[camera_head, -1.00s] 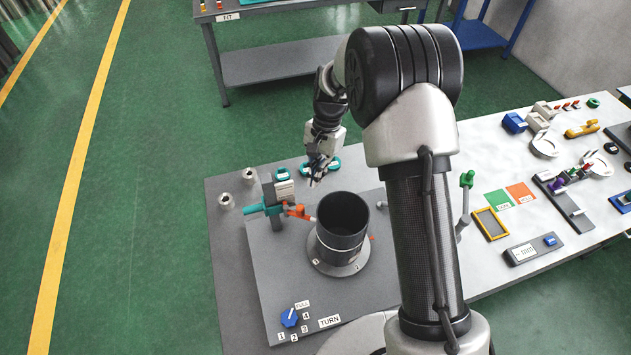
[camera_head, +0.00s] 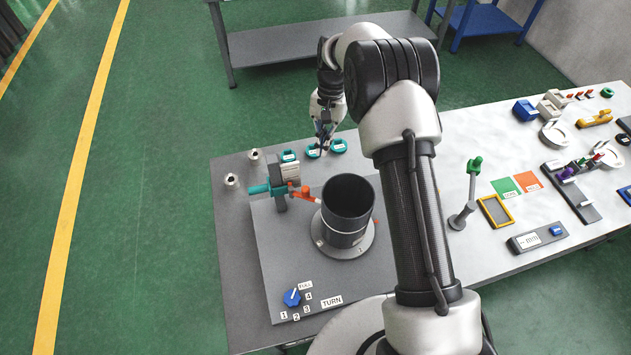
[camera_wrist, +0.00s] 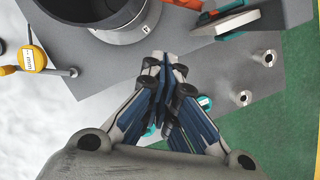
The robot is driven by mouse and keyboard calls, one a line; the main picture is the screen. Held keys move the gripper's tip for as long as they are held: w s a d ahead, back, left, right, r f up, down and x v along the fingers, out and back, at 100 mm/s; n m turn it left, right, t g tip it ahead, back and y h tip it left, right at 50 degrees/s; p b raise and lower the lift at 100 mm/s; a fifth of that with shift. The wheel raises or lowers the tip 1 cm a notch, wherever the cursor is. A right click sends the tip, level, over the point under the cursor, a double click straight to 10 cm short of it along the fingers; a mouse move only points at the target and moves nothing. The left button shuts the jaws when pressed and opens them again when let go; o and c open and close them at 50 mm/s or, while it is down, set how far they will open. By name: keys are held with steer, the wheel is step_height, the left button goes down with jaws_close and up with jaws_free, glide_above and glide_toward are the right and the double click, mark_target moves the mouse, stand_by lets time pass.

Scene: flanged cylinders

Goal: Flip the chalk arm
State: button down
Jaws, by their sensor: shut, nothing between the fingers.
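The chalk arm (camera_head: 301,193) is an orange lever with a pale tip, on a teal and grey stand (camera_head: 280,188). It points right toward the black flanged cylinder (camera_head: 348,205), which stands upright on the grey plate. Whether the tip touches the wall is unclear. In the wrist view, part of the orange arm (camera_wrist: 219,5) shows at the top edge, beside the cylinder's flange (camera_wrist: 135,28). My gripper (camera_head: 322,148) is shut and empty, behind the stand and cylinder by the teal rings (camera_head: 339,146). Its closed fingers (camera_wrist: 166,68) fill the middle of the wrist view.
A blue knob (camera_head: 292,297) with number labels sits at the plate's front. Two small metal posts (camera_head: 232,180) stand at the left. A green-topped lever (camera_head: 473,166) and a yellow frame (camera_head: 495,211) are right of my arm. A yellow gauge (camera_wrist: 32,58) shows in the wrist view.

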mark_target(306, 195)
steer(key=s+a+f+p, duration=0.1)
steer(key=s+f, duration=0.4)
steer(key=f, duration=0.5)
steer(key=shift+s+a, duration=0.4)
steer(key=shift+a, duration=0.45)
steer(key=shift+r, duration=0.1)
steer(key=s+m, duration=0.2)
steer(key=m, duration=0.1)
steer(key=shift+y, duration=0.3)
